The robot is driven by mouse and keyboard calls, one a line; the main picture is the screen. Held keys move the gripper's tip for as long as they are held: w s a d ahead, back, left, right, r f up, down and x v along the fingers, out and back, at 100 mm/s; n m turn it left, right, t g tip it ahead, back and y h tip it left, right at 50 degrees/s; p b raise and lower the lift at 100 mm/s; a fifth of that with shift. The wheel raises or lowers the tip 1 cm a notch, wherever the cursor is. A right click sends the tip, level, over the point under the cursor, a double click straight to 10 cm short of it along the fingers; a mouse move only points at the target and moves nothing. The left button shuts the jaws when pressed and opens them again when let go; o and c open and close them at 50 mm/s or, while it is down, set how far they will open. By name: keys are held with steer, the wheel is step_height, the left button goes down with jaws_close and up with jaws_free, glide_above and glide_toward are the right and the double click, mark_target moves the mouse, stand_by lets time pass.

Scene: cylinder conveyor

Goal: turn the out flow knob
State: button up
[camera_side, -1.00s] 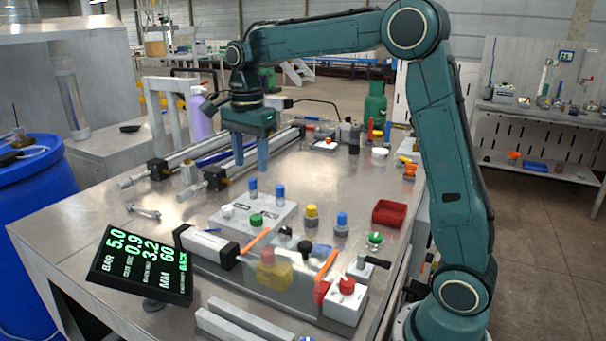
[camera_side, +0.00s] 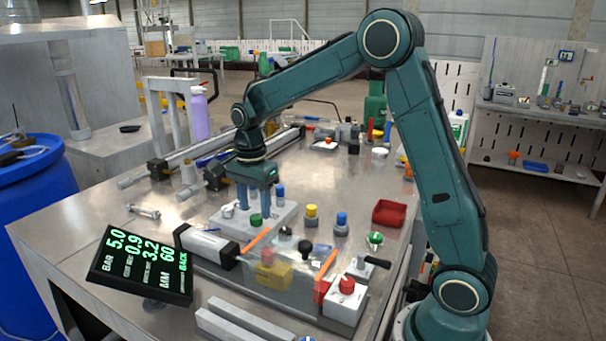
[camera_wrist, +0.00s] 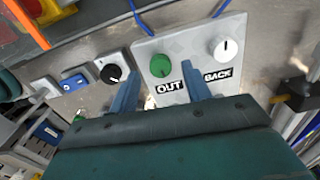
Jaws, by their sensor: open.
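The out flow knob is green with a white mark, above the OUT label, in the wrist view (camera_wrist: 160,66). In the side view the green knob (camera_side: 256,220) sits on a light grey panel box (camera_side: 222,222). My gripper (camera_side: 254,208) points down over this box, its two blue fingers apart and empty. In the wrist view my gripper (camera_wrist: 161,76) has one finger on each side of the green knob. I cannot tell whether either finger touches it. A white knob (camera_wrist: 226,50) above the BACK label sits to the right on the same box.
A black knob (camera_wrist: 111,73) is left of the box in the wrist view. Blue tube fittings (camera_side: 280,192) stand at the box's rear.

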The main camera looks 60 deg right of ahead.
mark_target(256, 220)
steer(key=shift+f, duration=1.2)
steer(key=c, duration=1)
